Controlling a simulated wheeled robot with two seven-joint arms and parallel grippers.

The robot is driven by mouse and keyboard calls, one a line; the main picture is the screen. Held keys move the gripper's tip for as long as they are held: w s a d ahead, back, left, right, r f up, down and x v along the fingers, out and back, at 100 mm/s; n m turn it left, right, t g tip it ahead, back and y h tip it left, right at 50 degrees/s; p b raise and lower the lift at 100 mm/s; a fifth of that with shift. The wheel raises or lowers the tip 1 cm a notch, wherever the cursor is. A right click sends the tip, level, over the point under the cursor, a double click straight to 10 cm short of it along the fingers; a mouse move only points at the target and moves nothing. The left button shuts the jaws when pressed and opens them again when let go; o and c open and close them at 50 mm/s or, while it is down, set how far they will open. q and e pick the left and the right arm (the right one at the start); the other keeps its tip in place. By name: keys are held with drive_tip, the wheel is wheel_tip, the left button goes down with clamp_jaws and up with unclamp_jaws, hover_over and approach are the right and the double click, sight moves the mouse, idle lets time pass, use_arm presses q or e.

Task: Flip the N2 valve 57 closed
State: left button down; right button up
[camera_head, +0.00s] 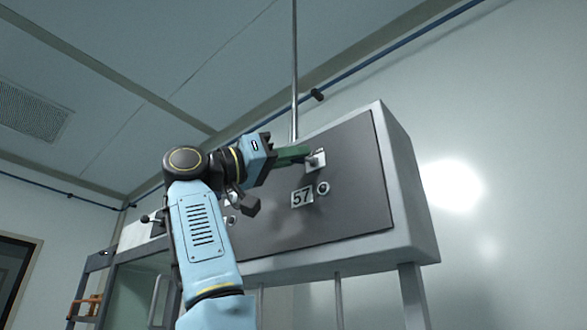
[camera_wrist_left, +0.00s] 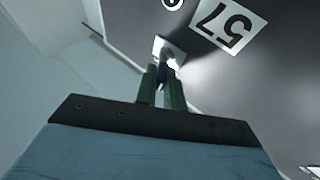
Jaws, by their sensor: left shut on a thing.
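The N2 valve 57 (camera_head: 317,159) is a small light metal fitting on a dark panel, above a white plate marked 57 (camera_head: 302,197). My left gripper (camera_head: 305,153) reaches it from the left with green fingers. In the left wrist view the gripper (camera_wrist_left: 164,88) has its fingers close together around the valve's handle (camera_wrist_left: 167,60), which is partly hidden between them. The number plate (camera_wrist_left: 227,24) shows upside down at the upper right there. The handle's exact angle is hard to tell. My right gripper is not in view.
The dark panel (camera_head: 350,200) fronts a grey wall-side cabinet (camera_head: 405,190) on legs. A round fitting (camera_head: 323,188) sits beside the number plate. A vertical pipe (camera_head: 294,70) rises above the cabinet. Another knob (camera_head: 231,221) is partly behind my left arm.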

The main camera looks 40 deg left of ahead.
use_arm(q)
drive_tip(key=c, duration=1.5)
unclamp_jaws()
drive_tip(key=b+v, duration=0.5)
drive_tip(key=v, duration=0.8)
drive_tip(key=shift+a+b, duration=0.15)
drive_tip(key=shift+b, duration=0.15)
drive_tip(key=shift+f, duration=0.1)
